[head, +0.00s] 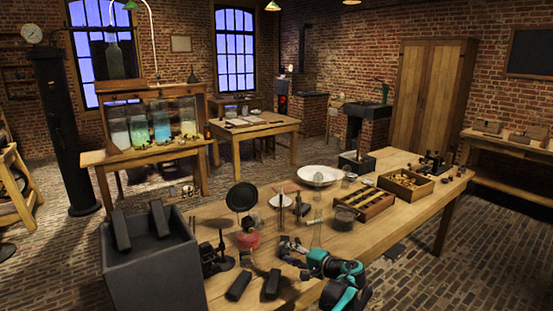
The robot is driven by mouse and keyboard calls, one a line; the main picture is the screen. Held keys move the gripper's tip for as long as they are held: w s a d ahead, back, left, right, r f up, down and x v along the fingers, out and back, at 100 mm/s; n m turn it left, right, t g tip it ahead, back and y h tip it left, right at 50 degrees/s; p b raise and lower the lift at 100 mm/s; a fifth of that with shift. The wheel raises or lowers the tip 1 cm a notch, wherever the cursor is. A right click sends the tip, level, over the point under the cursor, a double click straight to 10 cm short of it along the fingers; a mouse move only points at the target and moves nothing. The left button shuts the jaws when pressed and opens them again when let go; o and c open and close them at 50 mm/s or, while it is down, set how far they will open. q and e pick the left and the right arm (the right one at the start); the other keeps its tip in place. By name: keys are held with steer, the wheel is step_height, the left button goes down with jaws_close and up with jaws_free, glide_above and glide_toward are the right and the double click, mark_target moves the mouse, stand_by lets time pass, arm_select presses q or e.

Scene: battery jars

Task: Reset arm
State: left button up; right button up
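A grey bin (155,275) with dark blocks stands at the table's left. A red burner (247,239), a white bowl (320,175), a wooden divided tray (364,204) and a wooden box (405,185) crowd the table. Glass jars (161,124) stand on a back bench.

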arm_select(q)
steer(key=s+a+r+n+g+h, duration=0.2)
steer(key=s+a+r+h, duration=0.15)
steer(key=s+a, duration=0.6)
steer(key=s+a+r+n+g+h, duration=0.15)
steer(key=s+a+r, duration=0.25)
steer(key=s+a, duration=0.5)
steer(key=s+a+f+n+h, duration=0.1)
steer(key=s+f+n+h, duration=0.1)
steer(key=s, duration=1)
steer(key=s+a+f+n+h, duration=0.2)
steer(key=s+f+h, duration=0.2)
steer(key=s, duration=0.8)
step_height(320, 180, down, 2)
steer(key=shift+s+a+f, duration=0.15)
steer(key=shift+s+f, duration=0.05)
